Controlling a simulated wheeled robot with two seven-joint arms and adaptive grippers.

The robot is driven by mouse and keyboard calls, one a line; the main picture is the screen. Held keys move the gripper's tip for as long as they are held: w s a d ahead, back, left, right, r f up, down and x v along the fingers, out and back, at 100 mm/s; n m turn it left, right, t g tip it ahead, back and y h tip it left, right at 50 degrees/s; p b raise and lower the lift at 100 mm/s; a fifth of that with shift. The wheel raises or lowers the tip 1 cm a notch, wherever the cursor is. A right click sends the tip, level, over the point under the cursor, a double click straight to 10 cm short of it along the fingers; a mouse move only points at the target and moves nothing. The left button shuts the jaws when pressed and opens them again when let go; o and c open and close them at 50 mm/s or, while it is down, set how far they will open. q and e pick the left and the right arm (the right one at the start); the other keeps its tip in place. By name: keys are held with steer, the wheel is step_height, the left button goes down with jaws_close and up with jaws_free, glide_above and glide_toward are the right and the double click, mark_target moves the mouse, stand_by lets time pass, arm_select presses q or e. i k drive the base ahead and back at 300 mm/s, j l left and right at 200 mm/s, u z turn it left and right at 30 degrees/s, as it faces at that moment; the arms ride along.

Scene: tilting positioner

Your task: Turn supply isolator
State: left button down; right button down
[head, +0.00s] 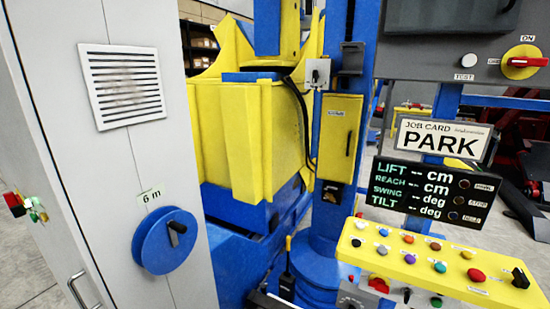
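The supply isolator (522,62) is a red handle on a round yellow plate, on a grey panel at the upper right of the head view. Its red handle lies horizontal. A label reading ON sits above it, and a small label to its left is too small to read for certain. No gripper can be made out in the head view.
A white TEST button (469,60) is left of the isolator. Below are a PARK job card (443,139), a display (432,190) with dashes for values, and a yellow button console (440,262). A grey cabinet (110,180) with a blue handwheel (160,243) stands left.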

mark_target(524, 62)
steer(key=z, duration=1.5)
